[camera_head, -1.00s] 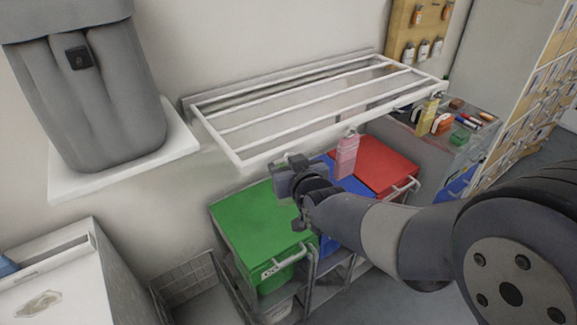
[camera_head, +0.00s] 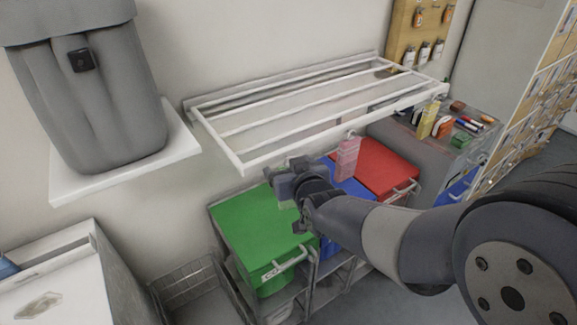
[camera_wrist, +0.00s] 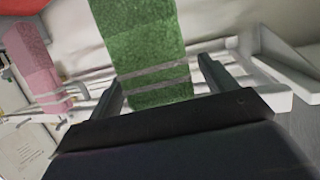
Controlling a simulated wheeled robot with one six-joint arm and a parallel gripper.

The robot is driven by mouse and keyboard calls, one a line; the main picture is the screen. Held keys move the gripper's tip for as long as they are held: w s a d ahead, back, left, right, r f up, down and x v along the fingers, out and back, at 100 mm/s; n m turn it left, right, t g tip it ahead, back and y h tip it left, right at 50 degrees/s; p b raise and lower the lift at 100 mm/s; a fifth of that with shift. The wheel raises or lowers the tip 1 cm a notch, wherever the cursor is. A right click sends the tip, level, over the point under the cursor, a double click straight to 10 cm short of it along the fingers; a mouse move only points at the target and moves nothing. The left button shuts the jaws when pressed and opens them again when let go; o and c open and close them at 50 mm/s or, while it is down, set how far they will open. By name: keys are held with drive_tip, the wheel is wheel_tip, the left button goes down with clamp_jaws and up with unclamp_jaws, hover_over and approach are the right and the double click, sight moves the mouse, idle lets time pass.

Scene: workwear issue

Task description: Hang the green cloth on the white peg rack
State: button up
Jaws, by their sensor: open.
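The green cloth (camera_wrist: 140,45) has grey bands near one end. In the wrist view that end lies between the two fingers of my gripper (camera_wrist: 160,80), which are open and stand apart on either side of it. In the head view my gripper (camera_head: 283,188) is just below the front rail of the white peg rack (camera_head: 300,155) and hides most of the cloth. White rack bars also show behind the cloth in the wrist view (camera_wrist: 235,45). I cannot tell whether the cloth sits on a peg.
A pink cloth (camera_head: 347,158) hangs at the rack's front rail, right of my gripper. Green (camera_head: 245,225), blue and red (camera_head: 375,165) bins stand below. A cluttered table (camera_head: 475,125) is at right.

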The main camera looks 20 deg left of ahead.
drive_tip(key=b+v, duration=0.2)
drive_tip(key=v, duration=0.8)
drive_tip(key=shift+s+d+r, duration=0.15)
drive_tip(key=shift+s+d, duration=0.05)
drive_tip(key=shift+s, duration=0.15)
drive_tip(key=p+x, duration=0.2)
drive_tip(key=x, duration=0.8)
drive_tip(key=shift+w+a, duration=0.2)
drive_tip(key=shift+w, duration=0.15)
drive_tip(key=shift+s+d, duration=0.1)
drive_tip(key=shift+s, duration=0.05)
idle(0.4)
